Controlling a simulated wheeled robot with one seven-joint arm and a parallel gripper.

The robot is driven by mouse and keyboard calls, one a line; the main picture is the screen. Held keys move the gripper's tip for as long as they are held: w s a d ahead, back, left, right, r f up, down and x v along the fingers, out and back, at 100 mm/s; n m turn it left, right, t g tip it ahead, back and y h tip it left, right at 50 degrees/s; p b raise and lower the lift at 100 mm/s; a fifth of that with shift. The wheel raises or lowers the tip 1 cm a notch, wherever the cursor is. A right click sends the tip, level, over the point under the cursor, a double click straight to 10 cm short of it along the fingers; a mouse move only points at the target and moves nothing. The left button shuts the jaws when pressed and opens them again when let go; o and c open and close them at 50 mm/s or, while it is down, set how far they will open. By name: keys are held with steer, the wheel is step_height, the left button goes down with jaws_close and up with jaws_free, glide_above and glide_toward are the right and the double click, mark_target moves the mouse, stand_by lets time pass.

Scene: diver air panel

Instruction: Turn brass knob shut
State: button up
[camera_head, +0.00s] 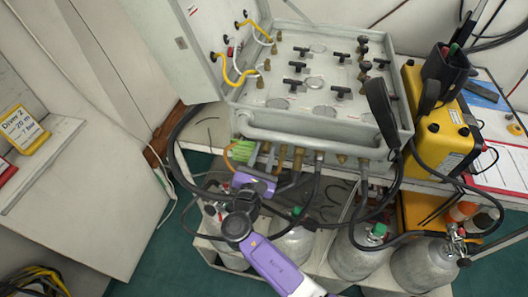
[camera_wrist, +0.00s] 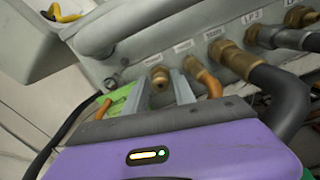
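The brass knob (camera_wrist: 158,77) is a small fitting on the front face of the grey air panel box (camera_wrist: 125,45), below a small white label. In the wrist view it shows between the fingertips of my gripper (camera_wrist: 161,84). The two grey fingers stand apart, one on each side of the knob; I cannot tell whether they touch it. In the head view my purple gripper (camera_head: 252,176) is at the lower left front of the panel box (camera_head: 330,125). The knob is not clearly made out there.
Brass fittings with hoses (camera_wrist: 235,62) run along the panel to the right of the knob. An orange hose (camera_wrist: 205,80) is close to the right finger. A green item (camera_wrist: 118,100) lies left of the gripper. Gas cylinders (camera_head: 355,252) stand below; a yellow case (camera_head: 437,125) is at right.

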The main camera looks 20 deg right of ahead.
jaws_close()
steer(key=shift+f, duration=0.1)
steer(key=m+b, duration=0.3)
steer(key=shift+f+m+b, duration=0.15)
steer(key=shift+m+b, duration=0.15)
steer(key=shift+m, duration=0.1)
steer(key=m+b, duration=0.3)
steer(key=shift+d+m, duration=0.1)
steer(key=shift+m, duration=0.2)
steer(key=m+b, duration=0.4)
steer(key=shift+s, duration=0.1)
steer(key=shift+m+b, duration=0.95)
steer(key=shift+m, duration=0.25)
